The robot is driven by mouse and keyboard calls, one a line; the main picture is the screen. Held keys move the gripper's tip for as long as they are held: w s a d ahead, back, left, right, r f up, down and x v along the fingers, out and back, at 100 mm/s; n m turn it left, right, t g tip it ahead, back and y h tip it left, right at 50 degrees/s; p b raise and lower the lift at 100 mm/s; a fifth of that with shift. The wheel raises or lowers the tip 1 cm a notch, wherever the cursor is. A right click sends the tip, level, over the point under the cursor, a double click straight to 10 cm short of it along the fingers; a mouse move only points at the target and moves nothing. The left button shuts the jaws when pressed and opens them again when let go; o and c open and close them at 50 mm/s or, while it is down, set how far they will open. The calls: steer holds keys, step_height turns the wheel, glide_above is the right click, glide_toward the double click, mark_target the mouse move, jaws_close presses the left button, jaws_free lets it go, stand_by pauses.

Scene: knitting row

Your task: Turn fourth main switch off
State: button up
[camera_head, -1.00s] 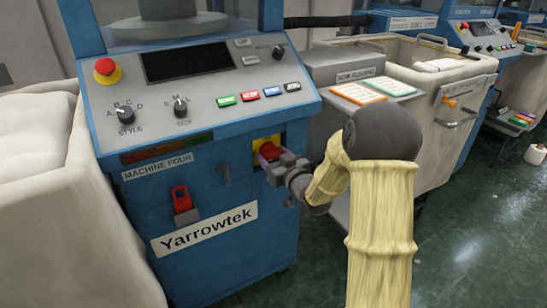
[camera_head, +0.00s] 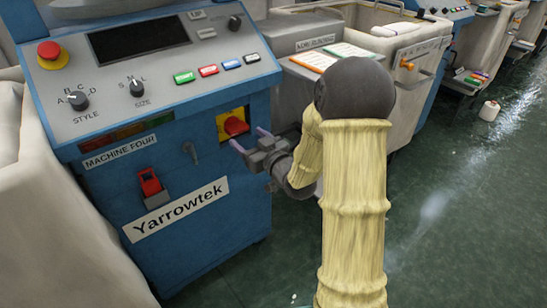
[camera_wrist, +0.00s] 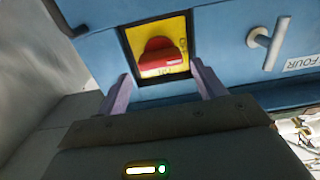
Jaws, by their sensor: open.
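The main switch is a red knob (camera_head: 236,126) on a yellow plate (camera_head: 222,128), set in the blue front of the machine labelled MACHINE FOUR (camera_head: 120,151). In the wrist view the red knob (camera_wrist: 160,57) lies crosswise in the picture on its yellow plate; its printed marks are too blurred to read. My gripper (camera_head: 251,139) is in front of the switch, a little below and to the right of it. Its two lilac fingers are spread and empty. In the wrist view the fingers (camera_wrist: 159,80) point at the plate, one towards each side of the knob, apart from it.
A red catch (camera_head: 150,183) sits lower left. The control panel (camera_head: 150,65) with dials and an emergency button (camera_head: 48,54) is above. A grey cabinet (camera_head: 300,100) stands close on the right. Green floor (camera_head: 450,220) is free.

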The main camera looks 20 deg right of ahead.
steer(key=b+v, duration=0.4)
steer(key=v, duration=0.5)
steer(key=shift+f, duration=0.2)
steer(key=b, duration=0.3)
steer(key=shift+s+d, duration=0.15)
steer(key=shift+s, duration=0.05)
steer(key=shift+s+d+b, duration=0.1)
steer(key=shift+s+b, duration=0.1)
steer(key=shift+b, duration=0.7)
steer(key=shift+s+d+r+b, duration=0.1)
steer(key=shift+s+b, duration=0.3)
steer(key=shift+b, duration=0.65)
steer(key=shift+s+d+r+b, duration=0.1)
steer(key=shift+s+b, duration=0.3)
steer(key=shift+b, duration=0.6)
steer(key=shift+w, duration=0.1)
